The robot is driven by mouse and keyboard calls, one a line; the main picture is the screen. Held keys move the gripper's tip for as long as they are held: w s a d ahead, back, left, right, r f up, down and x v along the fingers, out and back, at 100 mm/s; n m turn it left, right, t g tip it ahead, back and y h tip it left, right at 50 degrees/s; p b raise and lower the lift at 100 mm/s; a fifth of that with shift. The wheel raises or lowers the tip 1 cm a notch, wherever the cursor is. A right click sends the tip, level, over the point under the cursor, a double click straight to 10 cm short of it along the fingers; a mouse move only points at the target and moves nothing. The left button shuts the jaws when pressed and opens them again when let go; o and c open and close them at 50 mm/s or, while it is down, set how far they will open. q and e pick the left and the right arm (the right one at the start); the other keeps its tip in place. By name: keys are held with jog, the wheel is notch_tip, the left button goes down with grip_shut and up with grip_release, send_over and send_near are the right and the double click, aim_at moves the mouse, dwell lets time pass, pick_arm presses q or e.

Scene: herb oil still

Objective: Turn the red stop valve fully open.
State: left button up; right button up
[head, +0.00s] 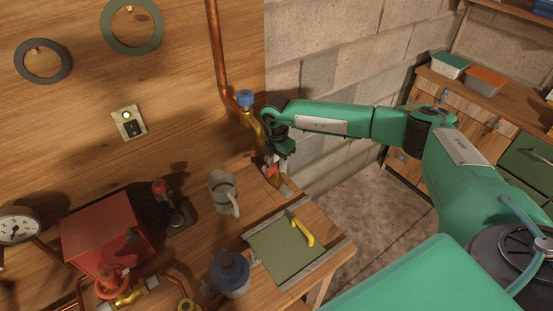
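A brass valve with a small red handle (271,170) stands at the back right of the wooden bench, on a short pipe. My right gripper (273,160) is right above this red handle, pointing down. Its dark fingers overlap the handle, so I cannot tell whether they are shut on it or only around it. A second red valve, with a round handwheel (110,283) on brass pipework, is at the lower left, far from the gripper. My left gripper is not in view.
A blue-capped valve (245,98) on the copper pipe (217,50) is close to my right wrist. A grey mug (222,191), a green mat (280,250) with a yellow-handled tool (302,230), a blue-lidded jar (230,272) and a red box (105,235) occupy the bench.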

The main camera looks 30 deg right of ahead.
jog(key=shift+c, duration=0.6)
grip_shut()
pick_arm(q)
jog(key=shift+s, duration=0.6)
